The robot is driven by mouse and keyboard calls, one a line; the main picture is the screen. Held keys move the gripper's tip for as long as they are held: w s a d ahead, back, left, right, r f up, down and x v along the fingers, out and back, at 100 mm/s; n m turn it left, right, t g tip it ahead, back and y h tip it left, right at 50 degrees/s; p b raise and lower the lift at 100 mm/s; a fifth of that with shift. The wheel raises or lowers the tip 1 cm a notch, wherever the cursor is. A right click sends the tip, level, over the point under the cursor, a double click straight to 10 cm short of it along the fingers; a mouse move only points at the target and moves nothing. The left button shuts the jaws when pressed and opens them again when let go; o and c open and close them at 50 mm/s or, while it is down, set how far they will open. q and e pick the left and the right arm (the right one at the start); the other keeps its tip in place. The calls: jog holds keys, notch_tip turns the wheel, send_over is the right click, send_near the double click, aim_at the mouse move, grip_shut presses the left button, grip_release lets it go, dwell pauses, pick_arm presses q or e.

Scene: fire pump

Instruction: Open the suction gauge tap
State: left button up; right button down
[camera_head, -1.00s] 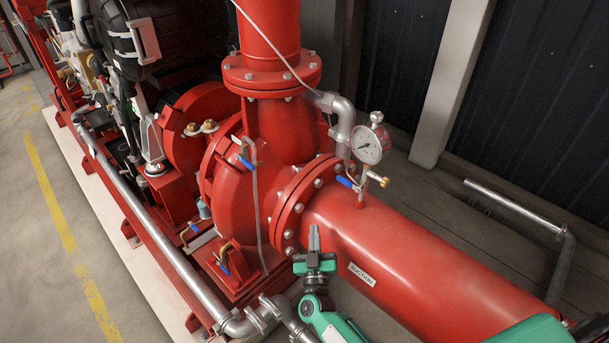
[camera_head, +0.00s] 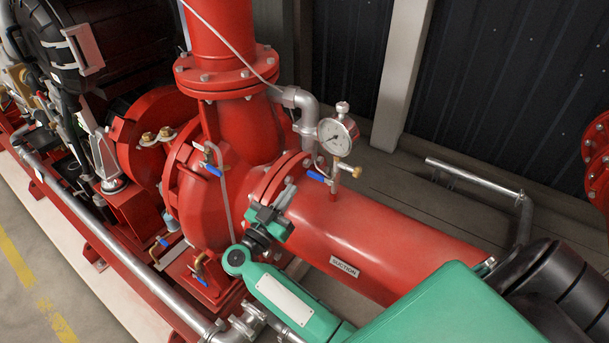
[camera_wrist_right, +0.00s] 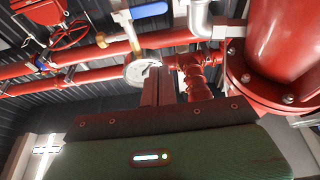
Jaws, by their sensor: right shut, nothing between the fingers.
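The suction gauge (camera_head: 337,135) is a round white dial standing on a short stem above the red suction pipe (camera_head: 390,245). Its tap has a blue lever (camera_head: 318,177) on the stem below the dial, pointing left and slightly up. My right gripper (camera_head: 289,191) is shut and empty, over the near side of the pipe by the flange, to the left of and below the lever and apart from it. In the right wrist view, the shut fingers (camera_wrist_right: 158,86) stand in front of part of a gauge dial (camera_wrist_right: 138,69), and a blue lever (camera_wrist_right: 150,10) shows at the top.
A grey elbow pipe (camera_head: 308,112) stands just left of the gauge. A brass fitting (camera_head: 353,171) sticks out right of the stem. The bolted flange (camera_head: 270,180) and pump casing (camera_head: 200,190) lie left of the gripper. Open space shows above the pipe.

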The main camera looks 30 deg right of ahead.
notch_tip(320, 180, up, 4)
jog(key=p, duration=0.3)
send_over(320, 178)
jog(key=w+a, duration=0.2)
jog(key=shift+s+a+f+p, duration=0.15)
jog(key=shift+f, duration=1.05)
jog(key=shift+s+a+f+p, duration=0.1)
jog(key=shift+a+f+p, duration=0.05)
jog(key=shift+f, duration=1.05)
jog(key=shift+f+n+p, duration=0.1)
jog(key=shift+n+p, duration=0.5)
